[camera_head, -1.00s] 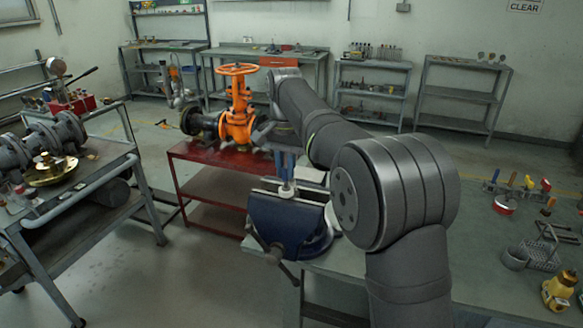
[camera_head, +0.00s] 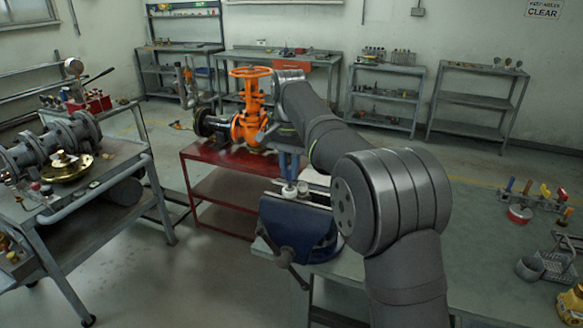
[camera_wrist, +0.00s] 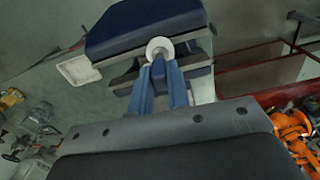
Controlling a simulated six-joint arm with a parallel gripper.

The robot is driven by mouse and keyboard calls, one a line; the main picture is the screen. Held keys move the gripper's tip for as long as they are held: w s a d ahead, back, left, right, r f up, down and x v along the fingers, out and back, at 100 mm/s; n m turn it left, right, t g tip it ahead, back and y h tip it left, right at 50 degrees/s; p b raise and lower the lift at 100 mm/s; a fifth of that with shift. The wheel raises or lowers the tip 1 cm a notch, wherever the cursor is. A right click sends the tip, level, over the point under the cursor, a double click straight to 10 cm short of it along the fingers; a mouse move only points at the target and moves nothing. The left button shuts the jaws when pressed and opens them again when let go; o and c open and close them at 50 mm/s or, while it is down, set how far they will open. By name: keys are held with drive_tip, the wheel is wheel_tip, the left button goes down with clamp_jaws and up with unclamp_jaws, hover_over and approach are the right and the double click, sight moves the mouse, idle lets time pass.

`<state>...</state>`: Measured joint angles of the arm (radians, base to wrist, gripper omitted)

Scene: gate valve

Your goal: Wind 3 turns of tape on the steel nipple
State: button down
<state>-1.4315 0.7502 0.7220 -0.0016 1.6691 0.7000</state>
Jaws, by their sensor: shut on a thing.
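My gripper (camera_head: 289,176) points down over the blue bench vise (camera_head: 298,226). Its two blue fingers also show in the wrist view (camera_wrist: 160,68). They are shut on a small white round thing (camera_wrist: 159,48), seemingly the tape roll, just above the vise jaws. In the head view this white thing (camera_head: 289,190) shows at the fingertips. It has a pale centre, and I cannot tell whether that is the end of the steel nipple. The nipple is not clearly visible, and I cannot make out any tape strand or wound turns. The vise (camera_wrist: 150,25) fills the top of the wrist view.
The vise sits at the left end of a grey bench (camera_head: 480,262). A red cart (camera_head: 222,160) with an orange gate valve (camera_head: 248,122) stands behind it. A grey trolley (camera_head: 110,190) is at left. Hand tools and a red-sided round item (camera_head: 520,214) lie at right.

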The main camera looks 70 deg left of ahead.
drive_tip(key=shift+s, duration=0.8)
wheel_tip(320, 180, up, 6)
idle(0.6)
